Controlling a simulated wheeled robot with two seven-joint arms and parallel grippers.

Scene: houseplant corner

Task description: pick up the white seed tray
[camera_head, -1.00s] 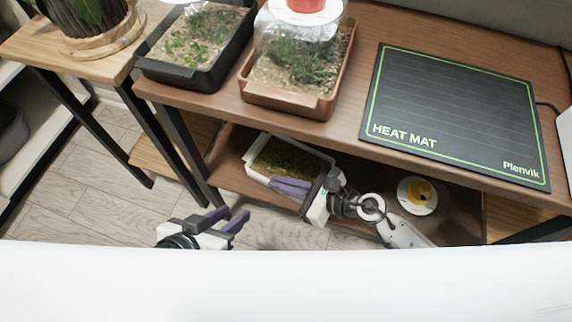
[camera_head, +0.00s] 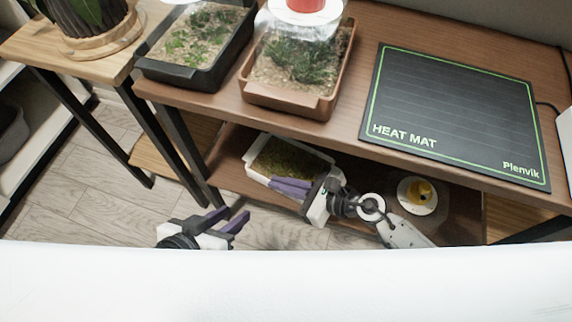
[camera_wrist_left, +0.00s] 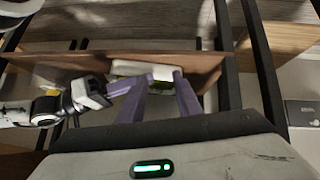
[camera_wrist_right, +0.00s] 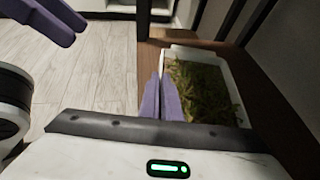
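The white seed tray (camera_head: 312,152), filled with green-brown growth, lies on the lower shelf. It also shows in the right wrist view (camera_wrist_right: 207,56) and small in the left wrist view (camera_wrist_left: 160,72). My right gripper (camera_head: 273,183) is at its near side wall. In the right wrist view its fingers (camera_wrist_right: 162,78) are almost together, one on each side of the rim, and look shut on it. The pinched wall is hidden behind the fingers. My left gripper (camera_head: 239,211) is open and empty, in front of the shelf and left of my right gripper.
The shelf board (camera_head: 232,150) bears the tray, with the tabletop (camera_head: 355,120) above it. A white pot with a yellow top (camera_head: 420,192) stands right of my right gripper. Planted trays, black (camera_head: 180,75) and brown (camera_head: 285,103), and a heat mat (camera_head: 450,110) sit on top.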

